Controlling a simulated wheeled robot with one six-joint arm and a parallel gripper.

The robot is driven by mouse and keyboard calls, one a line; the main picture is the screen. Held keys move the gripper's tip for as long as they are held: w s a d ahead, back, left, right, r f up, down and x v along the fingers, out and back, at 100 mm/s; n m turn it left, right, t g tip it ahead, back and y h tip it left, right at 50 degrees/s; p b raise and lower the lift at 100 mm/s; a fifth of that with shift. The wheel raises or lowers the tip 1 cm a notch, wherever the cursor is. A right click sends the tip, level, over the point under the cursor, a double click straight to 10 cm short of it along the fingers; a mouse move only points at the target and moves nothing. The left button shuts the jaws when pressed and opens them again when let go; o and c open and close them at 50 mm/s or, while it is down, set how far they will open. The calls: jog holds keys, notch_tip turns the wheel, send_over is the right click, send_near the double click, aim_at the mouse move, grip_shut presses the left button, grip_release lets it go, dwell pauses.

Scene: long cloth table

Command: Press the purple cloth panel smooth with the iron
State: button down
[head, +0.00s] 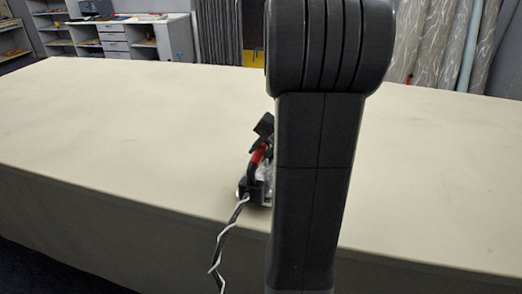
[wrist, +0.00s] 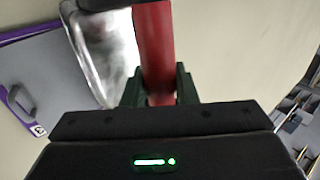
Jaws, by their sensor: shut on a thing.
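My gripper (wrist: 160,88) is shut on the red handle of the iron (wrist: 155,45). The iron's shiny silver body shows left of the handle in the wrist view. In the head view the iron (head: 259,157) is at the near edge of the table, partly hidden behind my arm. I cannot tell whether its sole touches the cloth. At the left of the wrist view is a flat grey thing with purple edges (wrist: 18,37), cut off by the frame. I cannot tell whether it is the purple cloth panel. No purple panel shows in the head view.
The long table (head: 130,120) has a pale cloth, and its left part is bare. A black and white cord (head: 225,240) hangs from the iron over the front edge. Grey shelves and drawers (head: 115,38) stand behind at left. Fabric rolls (head: 432,45) stand behind at right.

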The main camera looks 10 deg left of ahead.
jog(key=shift+w+r+p, duration=0.1)
jog(key=shift+r+p, duration=2.05)
jog(key=shift+r, duration=1.1)
jog(key=shift+d, duration=0.1)
